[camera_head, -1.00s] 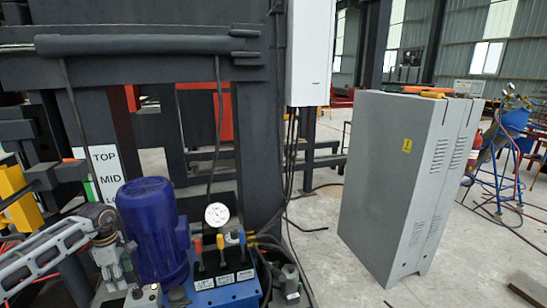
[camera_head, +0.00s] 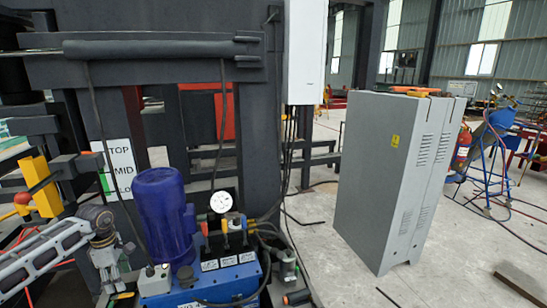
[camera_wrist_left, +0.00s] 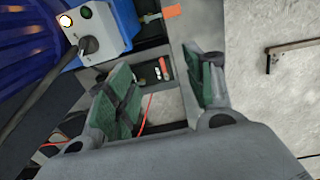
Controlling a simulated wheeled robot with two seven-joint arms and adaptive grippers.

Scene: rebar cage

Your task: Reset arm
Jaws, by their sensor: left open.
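My left arm (camera_head: 42,258) comes in from the left edge in the head view, a grey openwork link. My left gripper (camera_head: 112,280) is low at its end, left of the blue motor (camera_head: 163,217); its fingers are small there. In the left wrist view the gripper (camera_wrist_left: 162,75) shows two green-padded fingers held apart with nothing between them. The grey control box (camera_wrist_left: 100,28) with a lit button and black knob is just beyond and left of the fingers. My right gripper is not in view.
The blue hydraulic unit (camera_head: 228,283) carries levers, a pressure gauge (camera_head: 221,202) and hoses. A yellow block (camera_head: 42,187) stands beside the TOP/MID sign (camera_head: 118,163). A tall grey cabinet (camera_head: 375,175) stands right. Concrete floor (camera_head: 325,250) lies open between the unit and cabinet.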

